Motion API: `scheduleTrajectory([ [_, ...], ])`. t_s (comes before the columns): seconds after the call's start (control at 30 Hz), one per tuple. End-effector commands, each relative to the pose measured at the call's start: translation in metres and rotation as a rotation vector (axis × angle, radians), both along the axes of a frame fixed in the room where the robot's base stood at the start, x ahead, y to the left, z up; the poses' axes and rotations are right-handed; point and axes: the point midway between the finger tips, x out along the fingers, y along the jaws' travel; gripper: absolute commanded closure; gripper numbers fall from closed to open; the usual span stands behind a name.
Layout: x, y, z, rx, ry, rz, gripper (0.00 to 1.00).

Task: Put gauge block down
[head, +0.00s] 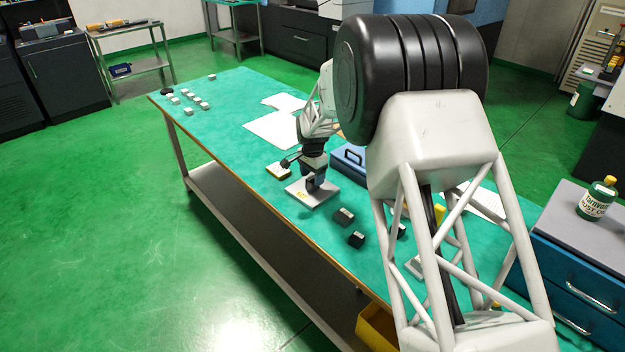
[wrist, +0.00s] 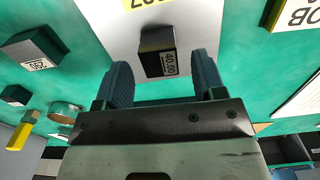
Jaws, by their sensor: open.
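The plate also shows on the bench in the head view (head: 325,194). My gripper (wrist: 163,66) is open, with one blue finger on each side of the block's near end and visible gaps between. In the head view my gripper (head: 316,184) points down over the plate and hides the block.
Other dark blocks (head: 344,216) (head: 356,239) stand on the green bench right of the plate. A smaller plate (head: 278,171) lies to its left, and a blue case (head: 348,160) is behind. Paper sheets (head: 272,130) lie farther back. Several small pale blocks (head: 188,111) are at the far end.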

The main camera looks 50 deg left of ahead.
Motion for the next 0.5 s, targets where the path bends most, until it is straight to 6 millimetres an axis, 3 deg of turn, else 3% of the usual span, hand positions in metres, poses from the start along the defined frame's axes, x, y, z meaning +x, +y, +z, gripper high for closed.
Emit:
scheduleTrajectory([
  [0.5,0.0,0.0,0.079,0.001,-0.001,0.0,0.36],
])
